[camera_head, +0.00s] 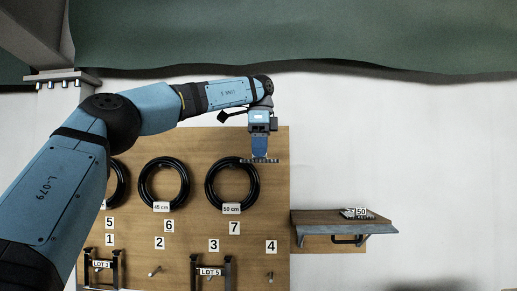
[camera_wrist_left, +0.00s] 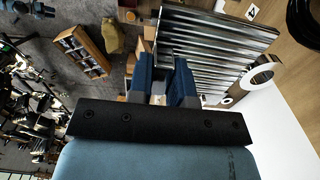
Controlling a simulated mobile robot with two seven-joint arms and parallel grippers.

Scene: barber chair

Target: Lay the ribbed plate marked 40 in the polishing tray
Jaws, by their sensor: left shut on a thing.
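A small ribbed-looking piece marked 50 (camera_head: 358,213) lies on a wooden shelf (camera_head: 318,217) at the right. I cannot make out a polishing tray. My right gripper is not in view.
The wooden board (camera_head: 140,238) carries coiled black hoses (camera_head: 164,184), numbered pegs and black brackets labelled LOT (camera_head: 211,271). The wall right of the board is bare above the shelf. A wooden rack (camera_wrist_left: 80,50) stands on the floor in the left wrist view.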

